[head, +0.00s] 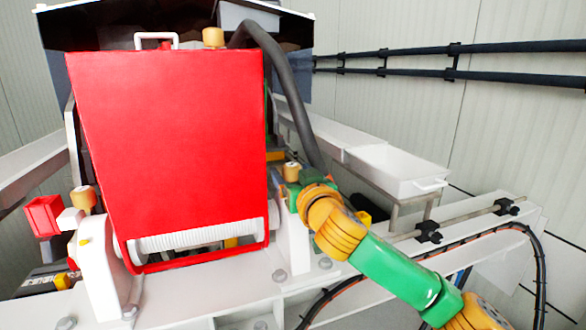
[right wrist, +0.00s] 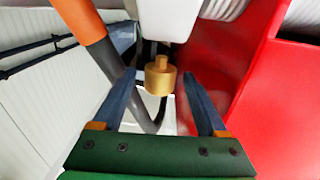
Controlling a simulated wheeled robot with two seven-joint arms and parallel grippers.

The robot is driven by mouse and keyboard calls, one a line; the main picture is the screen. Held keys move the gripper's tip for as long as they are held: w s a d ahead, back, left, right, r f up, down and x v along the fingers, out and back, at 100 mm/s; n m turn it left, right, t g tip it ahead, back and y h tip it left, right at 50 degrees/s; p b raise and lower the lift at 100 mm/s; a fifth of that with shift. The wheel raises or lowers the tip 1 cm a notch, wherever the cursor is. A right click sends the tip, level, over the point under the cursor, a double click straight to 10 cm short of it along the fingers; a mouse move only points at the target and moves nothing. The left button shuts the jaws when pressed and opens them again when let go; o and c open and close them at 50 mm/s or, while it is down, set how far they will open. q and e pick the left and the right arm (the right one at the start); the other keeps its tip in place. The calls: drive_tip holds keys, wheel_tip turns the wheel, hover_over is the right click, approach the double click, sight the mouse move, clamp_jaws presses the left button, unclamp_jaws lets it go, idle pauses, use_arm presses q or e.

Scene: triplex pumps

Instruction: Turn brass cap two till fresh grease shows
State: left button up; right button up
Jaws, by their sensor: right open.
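A brass cap (head: 291,171) shows on the white post right of the red cover. A second brass cap (head: 213,37) is behind the cover's top edge, and a third brass cap (head: 83,198) stands at its left. I see no numbers on them. My right gripper (head: 299,192) is close at the right-hand cap, its fingers mostly hidden in the head view. In the right wrist view a stepped brass cap (right wrist: 160,77) sits between the spread dark fingers, with a gap on both sides. No grease is visible there. My left gripper is not in view.
The big red cover (head: 180,150) stands close left of my right gripper. A thick dark hose (head: 285,95) curves down behind the gripper. A white tray (head: 395,170) sits at the right. A bolted white beam (head: 200,300) runs along the front.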

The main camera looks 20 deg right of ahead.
drive_tip(key=shift+s+r, duration=0.1)
drive_tip(key=shift+s, duration=0.2)
drive_tip(key=c, duration=0.7)
clamp_jaws()
drive_tip(key=shift+a+f+m+h+b, duration=0.1)
drive_tip(key=shift+a+m+h+b, duration=0.05)
drive_tip(key=shift+m+h+b, duration=0.4)
drive_tip(key=shift+a+f+m+h+b, duration=0.1)
drive_tip(key=shift+m+h+b, duration=0.2)
drive_tip(key=shift+h, duration=0.35)
drive_tip(key=shift+m+g+h+b, duration=0.35)
drive_tip(key=shift+m+h, duration=0.2)
drive_tip(key=shift+h, duration=0.25)
drive_tip(key=shift+w+a+r+m+g+h, duration=0.15)
drive_tip(key=shift+m+g+h, duration=0.1)
drive_tip(key=shift+m+h, duration=0.4)
drive_tip(key=shift+s+d+r+m+g+h, duration=0.1)
drive_tip(key=shift+m+g+h, duration=0.2)
drive_tip(key=shift+h, duration=0.65)
